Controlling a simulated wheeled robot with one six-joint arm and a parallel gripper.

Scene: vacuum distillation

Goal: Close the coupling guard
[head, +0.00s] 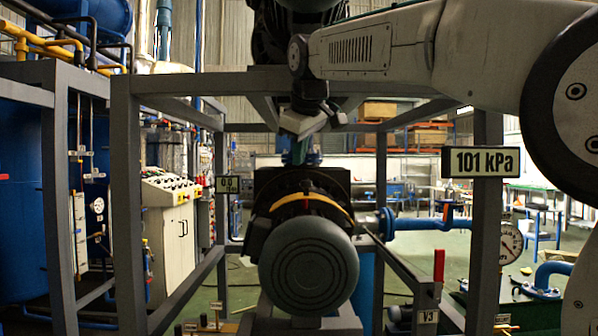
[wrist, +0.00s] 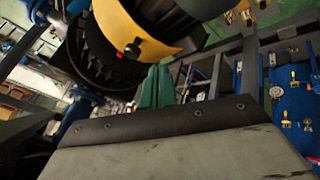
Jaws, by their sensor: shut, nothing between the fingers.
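The coupling guard appears to be the yellow curved band (head: 311,196) over the dark machine, just behind the round end of the grey motor (head: 308,272). In the wrist view the yellow guard (wrist: 139,36) is large at the top and carries a small red and black part. A black ribbed part (wrist: 92,60) lies beside it. Whether the guard sits open or closed is unclear. My gripper (head: 297,152) hangs above the machine, pointing down. Its green fingers (wrist: 156,88) are shut, empty and apart from the guard, as far as I can tell.
A grey frame (head: 126,200) surrounds the machine, with posts and crossbars close to my arm. A 101 kPa display (head: 481,161) and a pressure gauge (head: 508,243) are at right. A red-handled valve (head: 438,265) stands at lower right. A control cabinet (head: 172,230) is at left.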

